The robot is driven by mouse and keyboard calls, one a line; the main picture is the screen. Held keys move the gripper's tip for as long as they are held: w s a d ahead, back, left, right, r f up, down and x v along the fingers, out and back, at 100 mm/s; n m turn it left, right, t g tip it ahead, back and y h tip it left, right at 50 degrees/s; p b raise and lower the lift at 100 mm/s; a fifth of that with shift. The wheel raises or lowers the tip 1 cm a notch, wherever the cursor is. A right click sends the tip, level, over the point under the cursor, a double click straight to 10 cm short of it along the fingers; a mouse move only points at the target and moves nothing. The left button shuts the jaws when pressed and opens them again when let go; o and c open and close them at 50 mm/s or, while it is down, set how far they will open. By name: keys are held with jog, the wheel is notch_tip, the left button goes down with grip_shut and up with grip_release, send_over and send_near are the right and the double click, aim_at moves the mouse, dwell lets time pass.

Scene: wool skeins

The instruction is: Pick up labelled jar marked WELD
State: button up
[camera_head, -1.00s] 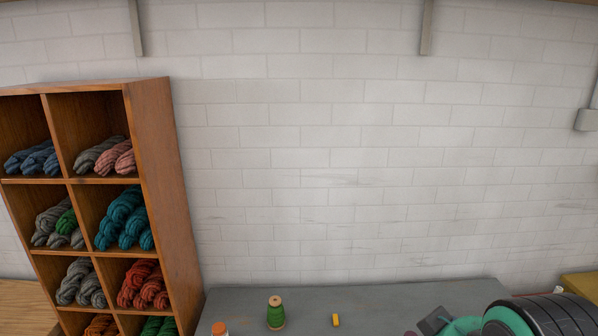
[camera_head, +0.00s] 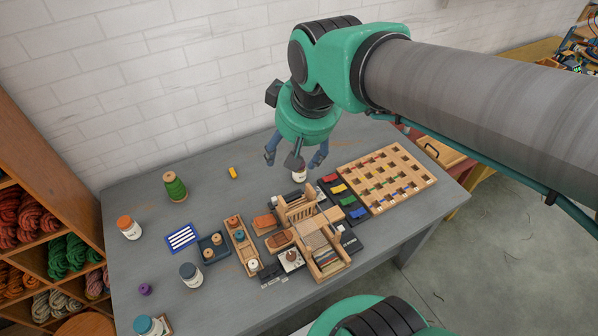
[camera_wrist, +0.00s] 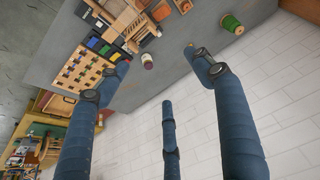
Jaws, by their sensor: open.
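Several small white jars stand on the grey table, and I cannot read their labels well enough to tell which says WELD. One jar (camera_head: 299,174) is below my gripper (camera_head: 294,160), partly hidden by a finger; it also shows in the wrist view (camera_wrist: 147,61). An orange-lidded jar (camera_head: 130,230) stands at the table's left. A dark-lidded jar (camera_head: 191,275) stands nearer the front, and a teal-lidded jar (camera_head: 149,326) is at the front left corner. My gripper is open, its blue fingers spread and empty, above the back of the table.
A small wooden loom (camera_head: 320,242) and wooden trays fill the table's middle. A green thread spool (camera_head: 175,187) and a yellow block (camera_head: 233,173) are at the back. Wool shelves (camera_head: 50,215) stand left. The table's back left is mostly clear.

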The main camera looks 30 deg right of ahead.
jog(key=w+d+f+g, duration=0.1)
jog(key=w+d+f, duration=0.25)
jog(key=w, duration=0.35)
jog(key=w+d+f+n+g, duration=0.1)
jog(key=w+d+f, duration=0.1)
jog(key=w+f, duration=0.4)
jog(key=w+d+f+g, duration=0.1)
jog(key=w+d+f, duration=0.2)
jog(key=w, duration=0.5)
jog(key=shift+n+g, duration=0.4)
jog(key=shift+g, duration=0.4)
jog(key=w+d+f, duration=0.3)
jog(key=f, duration=0.4)
jog(key=w+d+f, duration=0.3)
jog(key=f, duration=0.4)
jog(key=w+d+f, duration=0.3)
jog(key=f, duration=0.5)
jog(key=shift+d, duration=0.15)
jog(key=shift+d+f, duration=0.15)
jog(key=shift+f, duration=0.15)
jog(key=shift+f+b, duration=0.4)
jog(key=shift+f, duration=3.85)
